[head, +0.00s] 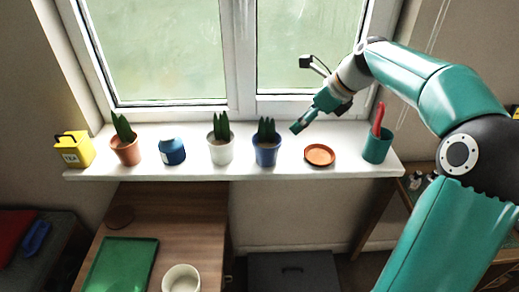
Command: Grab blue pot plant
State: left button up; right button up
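The blue pot plant (266,153) stands upright on the white windowsill, right of the middle, with dark green pointed leaves. My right gripper (297,127) reaches in from the right and hangs just right of and behind the plant, near leaf height. It looks apart from the pot. Its fingers are seen edge-on and small, so I cannot tell whether they are open or shut. I see nothing clearly held in it. My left gripper is not in view.
On the sill (345,165) stand a white pot plant (221,151), a blue jar (172,152), a terracotta pot plant (126,150), a yellow box (74,150), an orange saucer (319,155) and a teal pot (377,147) holding something red. The window is close behind.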

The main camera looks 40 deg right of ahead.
send_near(266, 146)
jog(key=x, duration=0.3)
jog(key=shift+d+f, duration=0.15)
jog(key=shift+f, duration=0.3)
jog(key=shift+x, duration=3)
jog(key=shift+w+r, duration=0.15)
jog(key=shift+r, duration=0.05)
jog(key=c, duration=1.2)
jog(key=shift+c, duration=0.8)
jog(key=shift+r, duration=0.1)
jog(key=shift+r, duration=0.85)
notch_tip(266, 146, up, 18)
jog(key=p, duration=0.3)
